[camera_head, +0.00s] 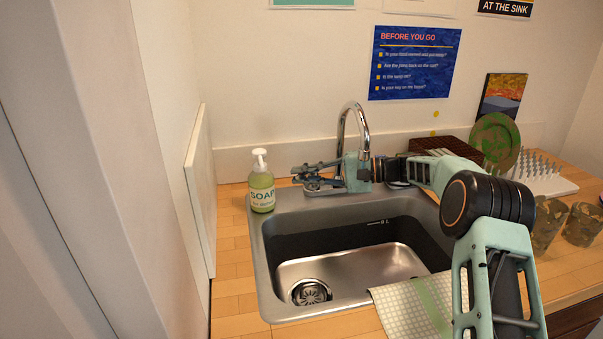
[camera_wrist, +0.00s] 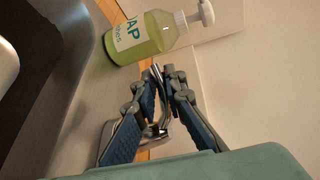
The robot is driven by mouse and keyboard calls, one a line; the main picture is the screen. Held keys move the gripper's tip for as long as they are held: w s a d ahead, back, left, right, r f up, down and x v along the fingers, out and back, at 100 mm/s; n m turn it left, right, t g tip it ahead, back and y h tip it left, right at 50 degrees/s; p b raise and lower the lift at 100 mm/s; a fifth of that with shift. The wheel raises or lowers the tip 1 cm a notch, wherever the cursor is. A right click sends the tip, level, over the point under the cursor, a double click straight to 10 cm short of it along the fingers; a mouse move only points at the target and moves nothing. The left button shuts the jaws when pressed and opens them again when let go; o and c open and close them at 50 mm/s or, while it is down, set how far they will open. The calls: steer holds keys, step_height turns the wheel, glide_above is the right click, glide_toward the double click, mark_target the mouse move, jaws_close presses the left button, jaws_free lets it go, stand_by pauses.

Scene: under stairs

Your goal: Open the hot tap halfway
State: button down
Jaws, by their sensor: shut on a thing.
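The chrome tap (camera_head: 363,125) rises at the back of the sink, its spout curving up and over. My gripper (camera_head: 299,179) reaches in from the right, just left of the spout and above the sink's back rim. In the wrist view my gripper (camera_wrist: 168,72) has its fingers closed in around a chrome tap lever (camera_wrist: 157,128), shut on it. The gripper hides most of the lever in the head view, so how far it is turned cannot be told. No water stream shows.
A green soap bottle (camera_head: 261,184) stands close to the left of my gripper; it also shows in the wrist view (camera_wrist: 150,38). The steel sink (camera_head: 262,262) is below. A cloth (camera_head: 405,303) lies over its front right edge. A dish rack (camera_head: 543,181) and cups (camera_head: 582,225) are right.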

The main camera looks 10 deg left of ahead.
stand_by(0.5)
steer(key=c, duration=2)
jaws_free()
steer(key=shift+o, duration=0.2)
steer(key=d+r, duration=0.2)
steer(key=d, duration=1)
steer(key=shift+w, duration=0.35)
